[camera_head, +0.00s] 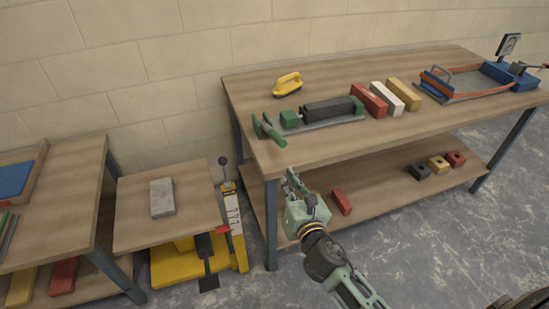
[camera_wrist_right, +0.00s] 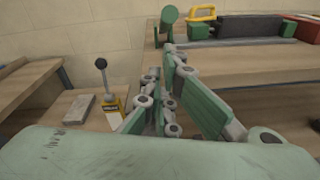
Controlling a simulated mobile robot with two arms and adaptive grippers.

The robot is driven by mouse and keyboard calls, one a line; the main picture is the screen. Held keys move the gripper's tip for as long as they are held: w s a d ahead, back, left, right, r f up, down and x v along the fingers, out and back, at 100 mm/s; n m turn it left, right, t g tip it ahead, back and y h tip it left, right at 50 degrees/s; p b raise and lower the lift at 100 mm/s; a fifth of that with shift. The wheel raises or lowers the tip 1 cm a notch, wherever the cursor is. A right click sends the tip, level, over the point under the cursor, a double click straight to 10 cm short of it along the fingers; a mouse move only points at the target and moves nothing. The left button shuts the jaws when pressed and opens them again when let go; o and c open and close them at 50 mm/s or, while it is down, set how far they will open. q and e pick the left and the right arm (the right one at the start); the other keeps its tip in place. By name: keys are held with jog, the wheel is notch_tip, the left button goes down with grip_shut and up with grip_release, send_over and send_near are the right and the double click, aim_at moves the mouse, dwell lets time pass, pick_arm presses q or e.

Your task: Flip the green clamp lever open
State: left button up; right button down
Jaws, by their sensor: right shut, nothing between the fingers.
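The green clamp lever (camera_head: 270,132) is at the left end of a clamp on the long workbench, near its left front corner. The clamp (camera_head: 330,109) holds a dark bar on a grey rail, with green blocks at both ends. In the wrist view the lever (camera_wrist_right: 168,22) stands up just beyond the fingertips. My right gripper (camera_head: 289,178) is below and slightly right of the lever, in front of the bench edge and apart from it. Its fingers (camera_wrist_right: 160,75) are shut and empty. My left gripper is out of view.
The workbench (camera_head: 245,100) also carries a yellow-handled tool (camera_head: 288,83), red, white and yellow blocks, and a blue-and-orange frame (camera_head: 470,82). Its lower shelf holds a red brick (camera_head: 342,202). A yellow lift (camera_head: 238,230) with a wooden top and grey block (camera_head: 162,197) stands left.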

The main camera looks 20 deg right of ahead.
jog(key=shift+w, duration=0.1)
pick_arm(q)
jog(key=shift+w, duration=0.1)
pick_arm(e)
jog(key=w, duration=0.6)
jog(key=w+f, duration=0.1)
jog(key=w, duration=0.3)
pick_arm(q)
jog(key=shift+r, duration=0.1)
pick_arm(e)
jog(key=shift+s+r, duration=0.1)
